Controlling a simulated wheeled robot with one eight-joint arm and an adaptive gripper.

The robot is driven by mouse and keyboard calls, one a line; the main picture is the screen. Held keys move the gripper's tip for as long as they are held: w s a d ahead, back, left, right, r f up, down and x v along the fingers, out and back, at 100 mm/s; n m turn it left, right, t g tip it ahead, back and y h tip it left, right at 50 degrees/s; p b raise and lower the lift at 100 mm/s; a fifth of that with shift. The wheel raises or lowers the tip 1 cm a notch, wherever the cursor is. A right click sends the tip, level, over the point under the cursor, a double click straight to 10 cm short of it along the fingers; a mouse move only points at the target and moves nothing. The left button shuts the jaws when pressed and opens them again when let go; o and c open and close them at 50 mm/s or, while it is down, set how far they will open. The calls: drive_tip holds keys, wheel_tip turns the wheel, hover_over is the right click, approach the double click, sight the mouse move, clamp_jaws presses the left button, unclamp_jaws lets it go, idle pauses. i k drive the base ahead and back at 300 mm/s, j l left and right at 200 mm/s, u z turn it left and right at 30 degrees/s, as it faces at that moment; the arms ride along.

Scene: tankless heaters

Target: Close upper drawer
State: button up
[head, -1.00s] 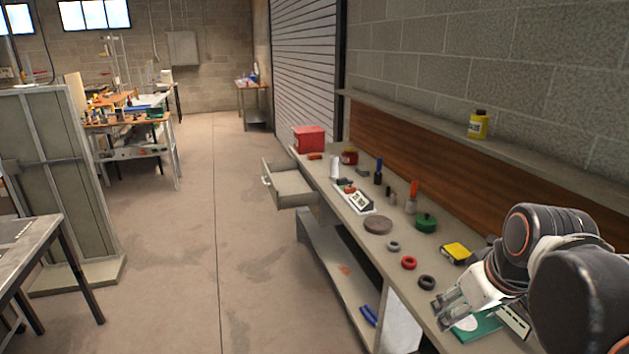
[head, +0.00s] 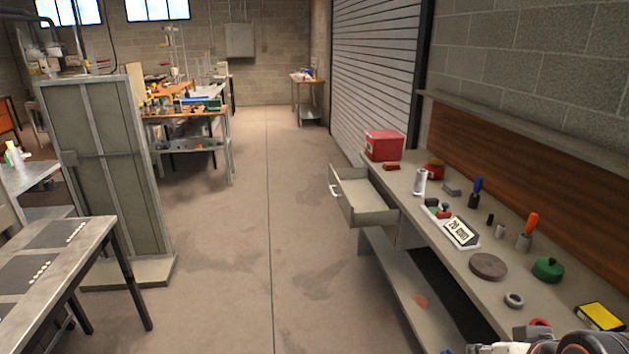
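The upper drawer (head: 365,201) is pulled out of the workbench on its left side. It is a grey box, and its inside looks empty. Its light handle (head: 335,190) is on the front panel, which faces left into the aisle. The workbench (head: 455,243) runs along the right wall. Only a small part of my arm shows at the bottom right edge, well apart from the drawer. My gripper's fingers cannot be made out there, and whether anything is held is hidden.
On the bench stand a red box (head: 384,145), a white cylinder (head: 420,182), a sign (head: 461,231), a brown disc (head: 488,266) and a green container (head: 547,269). A lower shelf (head: 405,290) juts out below. The aisle floor (head: 240,260) is clear. A table (head: 50,270) stands left.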

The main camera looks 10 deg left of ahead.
sight(362, 206)
drive_tip(key=i+j+u, duration=0.15)
drive_tip(key=i+j, duration=1.1)
drive_tip(key=j+z, duration=0.1)
drive_tip(key=z, duration=0.35)
drive_tip(key=i+j+z, duration=0.35)
drive_tip(key=j, duration=0.3)
drive_tip(key=i+j+z, duration=0.4)
drive_tip(key=j, duration=0.4)
drive_tip(key=i+j, duration=0.15)
drive_tip(key=j, duration=0.25)
drive_tip(key=i+j, duration=0.2)
drive_tip(key=j, duration=0.15)
drive_tip(key=i+j, duration=0.15)
drive_tip(key=j, duration=0.25)
drive_tip(key=i+j, duration=0.15)
drive_tip(key=j, duration=0.2)
